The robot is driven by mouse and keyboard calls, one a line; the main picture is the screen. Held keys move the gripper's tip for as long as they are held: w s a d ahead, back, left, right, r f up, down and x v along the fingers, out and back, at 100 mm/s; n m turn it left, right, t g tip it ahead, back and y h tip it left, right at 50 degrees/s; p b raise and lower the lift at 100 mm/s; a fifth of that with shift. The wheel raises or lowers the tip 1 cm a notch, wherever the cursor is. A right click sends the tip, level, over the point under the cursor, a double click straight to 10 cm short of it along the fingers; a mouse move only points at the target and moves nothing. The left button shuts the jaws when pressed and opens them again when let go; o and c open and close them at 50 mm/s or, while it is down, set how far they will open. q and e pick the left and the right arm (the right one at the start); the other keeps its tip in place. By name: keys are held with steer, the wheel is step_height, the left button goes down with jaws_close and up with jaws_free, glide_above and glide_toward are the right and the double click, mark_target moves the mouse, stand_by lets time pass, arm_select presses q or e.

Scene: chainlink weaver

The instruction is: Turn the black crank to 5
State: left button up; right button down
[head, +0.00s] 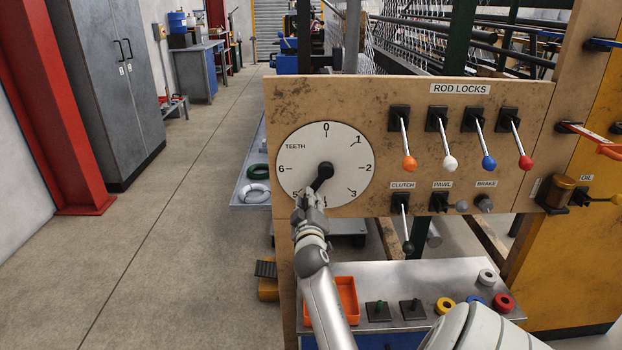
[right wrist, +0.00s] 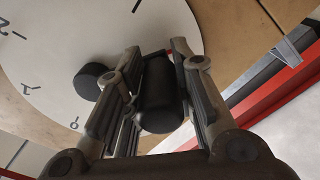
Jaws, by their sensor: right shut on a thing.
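The black crank (head: 324,171) is mounted at the centre of a white round dial (head: 345,145) marked TEETH, numbered from 0 at the top clockwise to 6 at the left. Its arm points down and slightly left, between the 4 and the 5; the 4 is partly covered. My right gripper (head: 309,197) is over the dial's lower left edge, shut on the crank's handle. In the right wrist view, the dark handle (right wrist: 160,95) sits between the two fingers, with the round black hub (right wrist: 95,82) beside them. My left gripper is not in view.
Right of the dial are several rod-lock levers (head: 446,138) and the clutch lever (head: 404,222). Below is a metal shelf (head: 395,280) with an orange bin (head: 346,297) and coloured rings (head: 503,303). The floor at left is clear.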

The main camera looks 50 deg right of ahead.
steer(key=shift+w+a+r+m, duration=0.5)
steer(key=shift+w+r+m, duration=0.1)
steer(key=shift+m, duration=0.5)
steer(key=shift+r, duration=0.1)
steer(key=c, duration=1.2)
jaws_free()
steer(key=shift+a, duration=0.1)
steer(key=shift+o, duration=0.2)
steer(key=shift+s, duration=0.15)
steer(key=v, duration=0.7)
steer(key=shift+a, duration=0.15)
